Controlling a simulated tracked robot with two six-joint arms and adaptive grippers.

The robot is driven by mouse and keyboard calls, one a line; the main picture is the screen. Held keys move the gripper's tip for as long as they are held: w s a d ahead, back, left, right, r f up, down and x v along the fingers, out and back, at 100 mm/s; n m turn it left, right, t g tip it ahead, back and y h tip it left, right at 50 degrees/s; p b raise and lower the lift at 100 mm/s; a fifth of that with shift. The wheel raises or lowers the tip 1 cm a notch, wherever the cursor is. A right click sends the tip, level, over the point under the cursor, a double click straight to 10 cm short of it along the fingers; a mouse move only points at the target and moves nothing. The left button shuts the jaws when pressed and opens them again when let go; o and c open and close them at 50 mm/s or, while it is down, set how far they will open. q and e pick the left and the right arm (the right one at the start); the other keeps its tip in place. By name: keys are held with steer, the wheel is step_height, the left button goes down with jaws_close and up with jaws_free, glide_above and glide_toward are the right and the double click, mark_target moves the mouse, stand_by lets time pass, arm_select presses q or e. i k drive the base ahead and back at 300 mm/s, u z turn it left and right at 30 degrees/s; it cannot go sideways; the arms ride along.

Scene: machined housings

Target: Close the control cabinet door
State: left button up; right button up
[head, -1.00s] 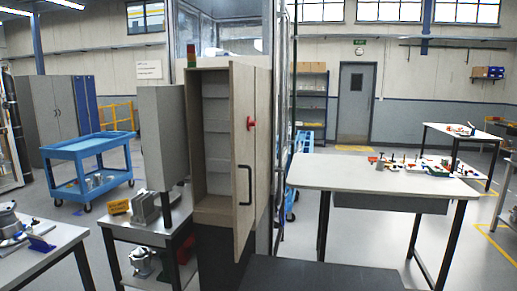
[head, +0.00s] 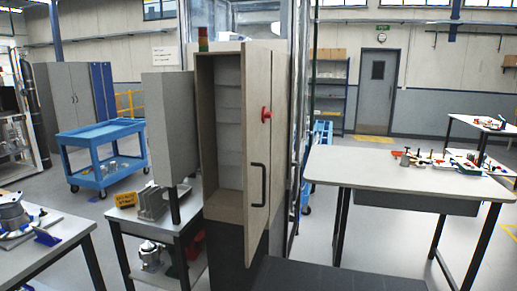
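The control cabinet (head: 222,205) stands in the middle of the head view, a tall beige box on a dark base. Its inside with several shelf-like ridges shows through the open front. The cabinet door (head: 257,185) is hinged on the right and stands open, swung out toward me. It carries a black bar handle (head: 257,186) and a red knob (head: 266,114). A signal light (head: 203,38) sits on top of the cabinet. Neither of my grippers shows in the head view.
A grey panel on a post (head: 172,128) stands just left of the cabinet. A small table (head: 130,222) with metal parts is below it. A blue cart (head: 103,150) is farther left. A workbench (head: 400,172) stands on the right. A dark low surface (head: 340,278) lies in front.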

mark_target(255, 60)
steer(key=z, duration=1.1)
steer(key=i, duration=0.1)
steer(key=u, duration=2.65)
steer(key=k, duration=0.45)
steer(key=z, duration=0.4)
